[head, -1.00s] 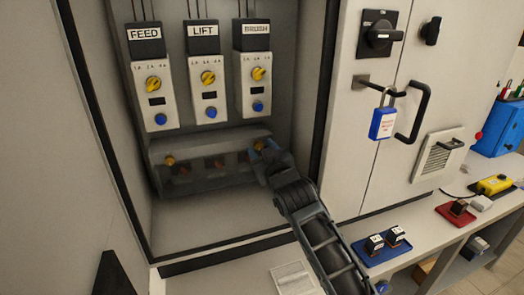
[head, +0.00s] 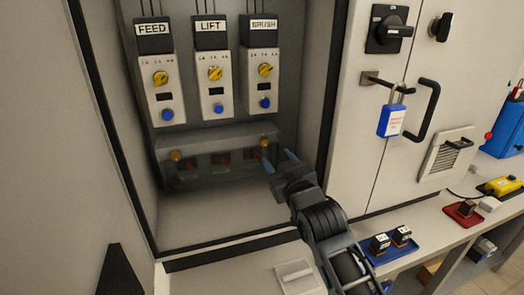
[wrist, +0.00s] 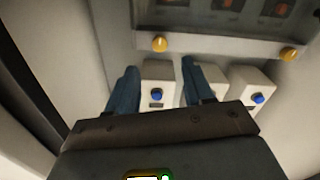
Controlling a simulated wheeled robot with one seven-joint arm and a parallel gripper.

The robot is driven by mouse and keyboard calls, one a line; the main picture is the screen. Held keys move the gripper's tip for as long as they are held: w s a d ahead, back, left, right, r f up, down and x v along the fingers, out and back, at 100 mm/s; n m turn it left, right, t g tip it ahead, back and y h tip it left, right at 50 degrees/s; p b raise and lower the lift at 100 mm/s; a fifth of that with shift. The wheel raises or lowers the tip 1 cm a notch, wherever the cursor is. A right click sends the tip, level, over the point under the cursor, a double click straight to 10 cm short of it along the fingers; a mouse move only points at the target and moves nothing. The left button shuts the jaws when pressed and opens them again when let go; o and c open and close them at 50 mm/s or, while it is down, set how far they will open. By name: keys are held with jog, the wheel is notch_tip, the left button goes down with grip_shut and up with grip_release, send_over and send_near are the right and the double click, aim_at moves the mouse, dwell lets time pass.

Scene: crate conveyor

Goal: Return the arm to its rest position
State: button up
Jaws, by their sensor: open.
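My gripper (head: 279,162) is open and empty inside the open cabinet, in front of the right end of a clear-covered box (head: 217,158). Its two blue fingers stand apart, and my arm reaches up to it from the bottom right of the head view. In the wrist view the gripper (wrist: 155,85) points toward the labelled modules. The modules FEED (head: 162,92), LIFT (head: 216,87) and BRUSH (head: 264,84) have yellow knobs and blue buttons. The fingers look apart from the covered box, though the exact gap is hard to tell.
The cabinet's frame edge (head: 330,100) stands right of my gripper. A blue padlock (head: 391,119) hangs on the door handle beyond it. The bench below holds a blue tray (head: 404,249) and a red tray (head: 464,215) with small blocks. A white plate (head: 295,277) lies beside my arm.

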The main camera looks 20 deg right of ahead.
jog(key=s+a+f+m, duration=0.1)
jog(key=s+f, duration=0.3)
jog(key=s, duration=0.6)
jog(key=s+a+f+m+g, duration=0.1)
jog(key=s+f, duration=0.3)
jog(key=s, duration=0.5)
jog(key=s+a+f+m, duration=0.1)
jog(key=s+f, duration=0.4)
jog(key=s, duration=0.5)
jog(key=s+d+r+g, duration=0.1)
jog(key=s+r, duration=0.3)
jog(key=s, duration=0.8)
jog(key=s+d+r+g, duration=0.1)
jog(key=s+r, duration=0.3)
jog(key=s, duration=0.8)
jog(key=shift+s+d+r, duration=0.15)
jog(key=shift+s+d, duration=0.15)
jog(key=shift+d, duration=0.15)
